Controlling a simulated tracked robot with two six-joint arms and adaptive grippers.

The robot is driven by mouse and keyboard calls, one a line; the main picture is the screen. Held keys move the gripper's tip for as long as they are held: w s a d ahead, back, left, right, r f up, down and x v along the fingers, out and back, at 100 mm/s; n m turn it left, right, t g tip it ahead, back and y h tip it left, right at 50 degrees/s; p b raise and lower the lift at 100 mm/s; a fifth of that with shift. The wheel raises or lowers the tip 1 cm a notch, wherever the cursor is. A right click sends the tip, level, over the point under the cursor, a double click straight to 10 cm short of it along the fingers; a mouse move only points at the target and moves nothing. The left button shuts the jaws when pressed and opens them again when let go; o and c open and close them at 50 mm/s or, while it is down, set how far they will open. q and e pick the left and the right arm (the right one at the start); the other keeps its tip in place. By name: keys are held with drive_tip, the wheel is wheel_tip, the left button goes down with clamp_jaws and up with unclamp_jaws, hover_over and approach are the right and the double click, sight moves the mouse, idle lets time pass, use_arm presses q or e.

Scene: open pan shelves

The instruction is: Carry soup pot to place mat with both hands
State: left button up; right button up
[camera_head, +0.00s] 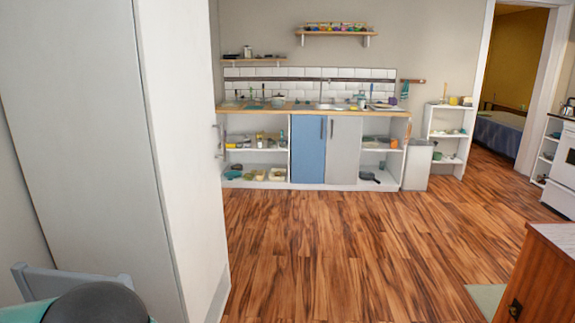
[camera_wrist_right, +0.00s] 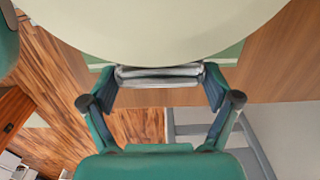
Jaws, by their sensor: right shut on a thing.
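In the right wrist view, a large pale cream rounded body, which looks like the soup pot (camera_wrist_right: 165,28), fills the top of the picture. A silvery handle (camera_wrist_right: 160,72) sticks out from its near side. My right gripper (camera_wrist_right: 162,82) is shut on this handle, with one teal and dark finger at each end. A green strip, which looks like the place mat (camera_wrist_right: 232,52), shows on both sides of the handle beyond the pot's edge. Whether the pot touches it I cannot tell. The head view shows neither pot nor mat clearly. My left gripper is not visible.
A brown wooden tabletop (camera_wrist_right: 262,58) lies around the green strip. A grey chair (camera_wrist_right: 195,130) stands close by the table; a chair back (camera_head: 70,275) also shows at lower left. A tall white cabinet (camera_head: 165,130) rises beside it. The wooden floor (camera_head: 320,240) is clear.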

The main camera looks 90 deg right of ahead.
drive_tip(key=shift+f, duration=0.1)
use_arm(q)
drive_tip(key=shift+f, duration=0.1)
use_arm(e)
drive_tip(key=o, duration=1.6)
drive_tip(key=shift+f, duration=0.1)
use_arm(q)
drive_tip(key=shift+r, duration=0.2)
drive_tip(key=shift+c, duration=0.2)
use_arm(e)
drive_tip(key=shift+r, duration=0.3)
drive_tip(key=shift+c, duration=0.3)
use_arm(q)
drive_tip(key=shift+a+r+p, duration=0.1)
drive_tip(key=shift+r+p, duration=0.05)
drive_tip(key=shift+p, duration=0.15)
use_arm(e)
drive_tip(key=shift+r, duration=0.15)
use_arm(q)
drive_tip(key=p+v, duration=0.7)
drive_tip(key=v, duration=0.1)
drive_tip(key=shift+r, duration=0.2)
use_arm(e)
drive_tip(key=shift+r, duration=3.65)
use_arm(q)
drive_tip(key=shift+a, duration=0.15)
